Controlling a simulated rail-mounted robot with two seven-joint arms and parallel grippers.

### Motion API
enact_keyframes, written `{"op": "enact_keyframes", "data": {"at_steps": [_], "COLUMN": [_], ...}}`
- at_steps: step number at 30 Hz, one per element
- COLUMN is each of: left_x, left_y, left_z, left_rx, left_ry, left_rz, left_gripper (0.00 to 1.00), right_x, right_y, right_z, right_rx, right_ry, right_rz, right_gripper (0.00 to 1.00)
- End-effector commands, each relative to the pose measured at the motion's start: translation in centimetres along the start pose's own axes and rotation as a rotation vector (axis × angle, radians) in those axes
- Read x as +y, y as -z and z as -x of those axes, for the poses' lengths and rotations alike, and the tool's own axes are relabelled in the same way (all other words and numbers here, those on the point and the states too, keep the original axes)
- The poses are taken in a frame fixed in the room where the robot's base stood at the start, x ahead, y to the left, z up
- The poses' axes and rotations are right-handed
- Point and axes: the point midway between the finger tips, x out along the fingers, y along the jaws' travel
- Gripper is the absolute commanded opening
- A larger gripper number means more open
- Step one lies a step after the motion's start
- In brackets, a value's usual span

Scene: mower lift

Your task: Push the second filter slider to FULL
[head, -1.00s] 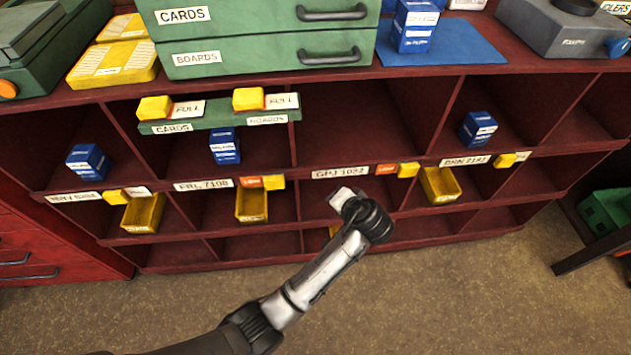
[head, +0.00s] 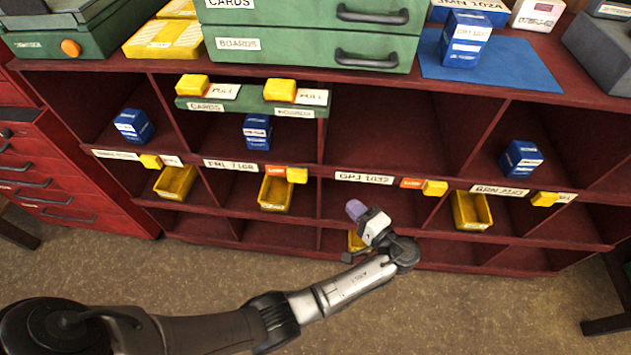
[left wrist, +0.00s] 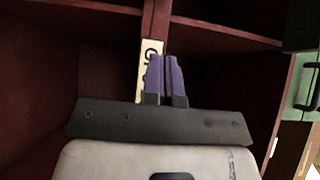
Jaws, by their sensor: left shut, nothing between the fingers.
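A row of yellow sliders runs along the shelf's middle edge. My left gripper (head: 355,209) is shut and empty, below the GPJ label (head: 363,178), right of and below the second slider. Its purple fingers (left wrist: 166,78) overlap a label in the left wrist view.
Two more yellow sliders (head: 193,86) (head: 280,90) sit on a green strip above, with white plates to their right. Blue boxes (head: 257,132) stand in upper cubbies. Yellow bins (head: 276,193) sit below the slider edge. Red shelf dividers separate the cubbies.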

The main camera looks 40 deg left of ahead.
Motion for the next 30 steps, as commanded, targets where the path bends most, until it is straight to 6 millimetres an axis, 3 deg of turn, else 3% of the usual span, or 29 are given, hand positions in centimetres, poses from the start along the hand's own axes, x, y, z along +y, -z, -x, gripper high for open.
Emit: {"op": "enact_keyframes", "data": {"at_steps": [8,24,30], "left_x": [0.1,0.1,0.1], "left_y": [0.0,0.0,-1.9], "left_z": [-1.1,-10.4,-12.0], "left_rx": [-0.001,-0.001,0.0], "left_ry": [0.0,0.0,-0.001], "left_rz": [0.001,0.001,0.0], "left_gripper": [0.0,0.0,0.0], "right_x": [0.2,0.4,0.2], "right_y": [0.0,-0.5,-0.4], "right_z": [-0.2,-1.7,-1.8], "right_rx": [0.001,0.002,0.004], "right_ry": [-0.004,-0.011,-0.007], "right_rz": [0.004,0.01,0.005], "right_gripper": [0.43,0.43,0.43]}}
